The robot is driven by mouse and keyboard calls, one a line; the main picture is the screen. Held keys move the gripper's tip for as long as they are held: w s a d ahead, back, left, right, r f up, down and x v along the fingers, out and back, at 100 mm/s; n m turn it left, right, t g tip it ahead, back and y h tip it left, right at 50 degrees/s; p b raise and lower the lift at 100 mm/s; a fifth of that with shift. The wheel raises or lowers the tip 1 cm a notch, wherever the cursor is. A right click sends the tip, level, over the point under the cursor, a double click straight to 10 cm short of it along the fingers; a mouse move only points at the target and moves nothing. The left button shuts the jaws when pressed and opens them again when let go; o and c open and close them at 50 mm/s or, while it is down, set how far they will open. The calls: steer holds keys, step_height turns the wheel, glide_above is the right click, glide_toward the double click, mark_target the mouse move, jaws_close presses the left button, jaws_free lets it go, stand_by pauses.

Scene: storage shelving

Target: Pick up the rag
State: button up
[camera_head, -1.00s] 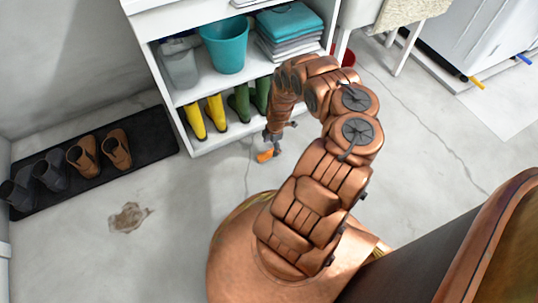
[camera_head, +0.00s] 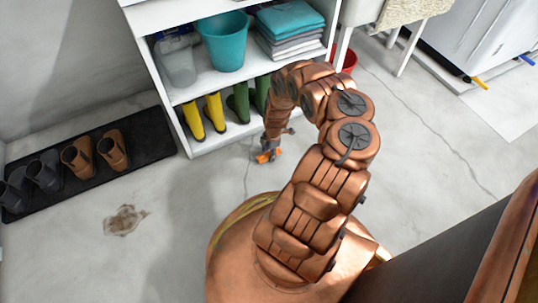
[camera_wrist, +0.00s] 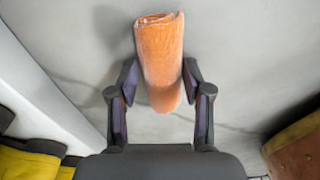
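The rag is an orange rolled cloth (camera_wrist: 160,55) on the grey floor in the wrist view, pointing away from my gripper. A small part of it shows as an orange patch (camera_head: 265,157) in the head view, below the shelf. My gripper (camera_wrist: 160,75) is open, with one dark finger on each side of the roll's nearer half. The fingers look very close to the roll's sides; I cannot tell if they touch it. In the head view my gripper (camera_head: 268,150) points down at the rag and partly hides it.
A white shelf (camera_head: 215,88) stands just behind the rag, holding a teal bucket (camera_head: 223,42), folded cloths (camera_head: 290,20) and yellow boots (camera_head: 214,112). A black mat (camera_head: 150,135) with shoes lies left. A brown stain (camera_head: 125,220) marks the floor, which is otherwise clear in front.

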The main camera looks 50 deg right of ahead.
mark_target(269, 152)
steer(key=c, duration=0.6)
steer(key=shift+r, duration=0.1)
step_height(269, 152, up, 10)
steer(key=p, duration=0.7)
steer(key=o, duration=0.5)
steer(key=c, duration=0.4)
steer(key=shift+d, duration=0.1)
